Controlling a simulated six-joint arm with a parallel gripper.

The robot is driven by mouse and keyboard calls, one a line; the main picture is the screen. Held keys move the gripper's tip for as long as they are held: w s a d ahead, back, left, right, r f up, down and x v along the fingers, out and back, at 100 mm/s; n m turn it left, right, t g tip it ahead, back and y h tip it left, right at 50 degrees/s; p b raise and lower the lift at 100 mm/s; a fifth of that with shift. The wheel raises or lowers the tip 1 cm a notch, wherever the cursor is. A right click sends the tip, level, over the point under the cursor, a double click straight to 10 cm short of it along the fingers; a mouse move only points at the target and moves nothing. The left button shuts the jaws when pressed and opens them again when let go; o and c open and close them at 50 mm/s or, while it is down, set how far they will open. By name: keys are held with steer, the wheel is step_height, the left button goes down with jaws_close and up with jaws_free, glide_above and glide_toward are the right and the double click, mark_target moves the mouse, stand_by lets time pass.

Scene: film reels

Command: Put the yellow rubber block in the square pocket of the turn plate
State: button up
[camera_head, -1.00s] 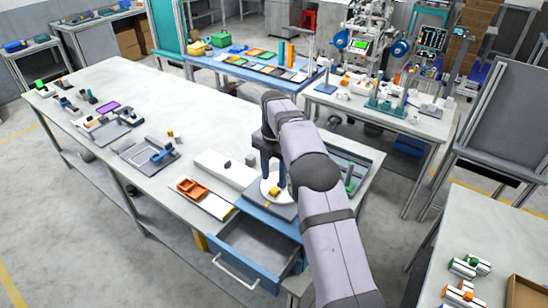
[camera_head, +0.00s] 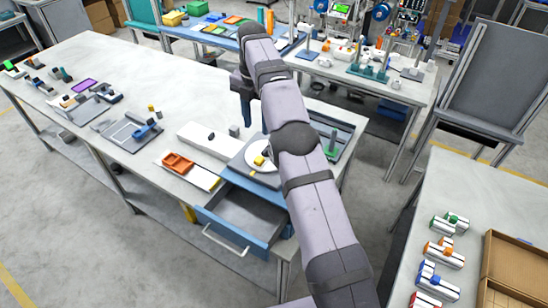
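A yellow block (camera_head: 259,160) is on the white round turn plate (camera_head: 251,165), which stands on a grey-blue base (camera_head: 238,171) above the open drawer. The block is too small in view to tell whether it sits in the square pocket or on the surface. My arm hides the right part of the plate. My gripper (camera_head: 247,122) hangs above and behind the plate, apart from the yellow block. Its fingers overlap in this view, so the opening between them does not show. I see nothing hanging from the fingertips.
The blue drawer (camera_head: 229,245) stands open at the table's front. An orange tray (camera_head: 179,165) lies left of the plate. A white box (camera_head: 200,138) and small grey block (camera_head: 234,130) are behind it. A blue tool (camera_head: 147,131) lies on a grey tray farther left.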

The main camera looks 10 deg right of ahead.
steer(key=s+f+m, duration=0.3)
steer(key=s+m, duration=0.6)
steer(key=s, duration=0.2)
steer(key=s+d+f+m, duration=0.1)
steer(key=s+f+m, duration=0.2)
steer(key=s+m, duration=0.6)
steer(key=s+d+f+m, duration=0.1)
steer(key=s+f+m, duration=0.2)
steer(key=s+m, duration=0.6)
steer(key=s, duration=0.6)
steer(key=shift+f, duration=0.15)
steer(key=shift+s, duration=0.1)
step_height(320, 180, down, 10)
steer(key=b, duration=0.9)
steer(key=shift+b, duration=0.35)
steer(key=shift+d+r, duration=0.1)
steer(key=shift+r, duration=0.1)
